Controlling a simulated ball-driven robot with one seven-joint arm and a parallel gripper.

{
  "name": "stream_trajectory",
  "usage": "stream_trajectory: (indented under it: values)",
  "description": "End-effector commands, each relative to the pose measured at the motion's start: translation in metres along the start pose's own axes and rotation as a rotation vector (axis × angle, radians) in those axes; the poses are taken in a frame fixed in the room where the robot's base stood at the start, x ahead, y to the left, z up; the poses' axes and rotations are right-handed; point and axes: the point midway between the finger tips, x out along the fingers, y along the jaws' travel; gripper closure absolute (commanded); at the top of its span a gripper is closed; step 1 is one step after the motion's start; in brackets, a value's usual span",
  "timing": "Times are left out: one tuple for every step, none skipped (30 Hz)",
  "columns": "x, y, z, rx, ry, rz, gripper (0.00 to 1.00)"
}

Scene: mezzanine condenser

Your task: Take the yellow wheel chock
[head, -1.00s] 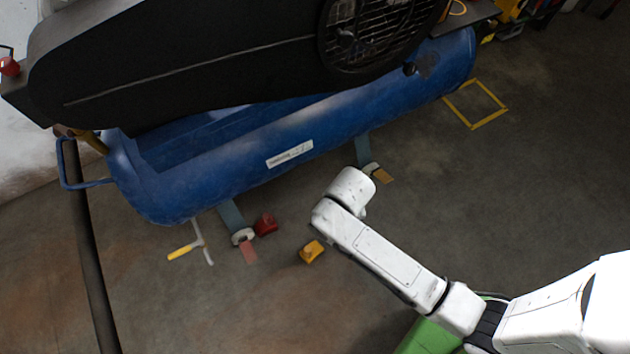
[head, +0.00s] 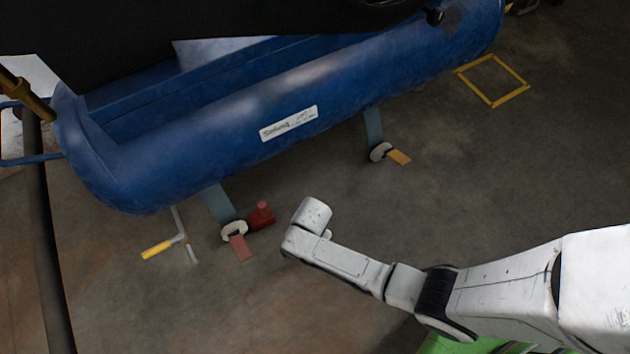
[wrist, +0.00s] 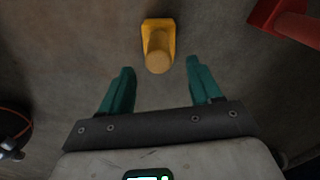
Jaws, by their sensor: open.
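The yellow wheel chock (wrist: 158,40) stands on the concrete floor at the top middle of the wrist view, with a round knob-like end towards me. My gripper (wrist: 160,78) is open, its two teal fingers spread apart. The chock lies just beyond the fingertips, roughly centred between them, and nothing is held. In the head view the chock cannot be seen; my arm's end covers that patch of floor and hides my fingers too.
A red chock (head: 261,216) sits right of a tank foot; it also shows in the wrist view (wrist: 288,22). The blue tank (head: 230,120) hangs over the floor behind. A yellow-handled tool (head: 158,249) lies left. Floor at front left is clear.

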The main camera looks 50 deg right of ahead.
Motion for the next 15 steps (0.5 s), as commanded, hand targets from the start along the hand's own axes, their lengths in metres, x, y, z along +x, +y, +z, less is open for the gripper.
stream_trajectory:
  values:
    - [0.011,0.000,0.000,-0.001,0.000,0.001,0.37]
    - [0.014,0.000,0.000,-0.001,0.000,0.002,0.37]
    - [0.016,0.000,0.000,-0.002,0.000,0.001,0.37]
    - [0.018,0.000,0.000,-0.002,0.000,0.001,0.37]
    - [0.019,0.000,0.000,-0.002,0.000,0.000,0.37]
    - [0.020,0.000,0.000,-0.003,0.000,0.000,0.37]
    - [0.020,0.000,0.000,-0.003,0.000,0.000,0.37]
    - [0.021,0.000,0.001,-0.003,0.000,0.000,0.37]
    - [0.023,0.000,0.001,-0.003,0.000,0.001,0.37]
    - [0.025,0.000,0.001,-0.003,0.000,0.001,0.37]
    - [0.028,0.000,0.001,-0.003,0.000,0.001,0.37]
    - [0.032,0.000,0.002,-0.004,0.000,0.001,0.37]
    - [0.035,0.001,0.002,-0.004,0.000,0.001,0.37]
    - [0.039,0.000,0.002,-0.004,0.000,0.001,0.37]
    - [0.044,0.000,0.003,-0.003,0.000,0.001,0.37]
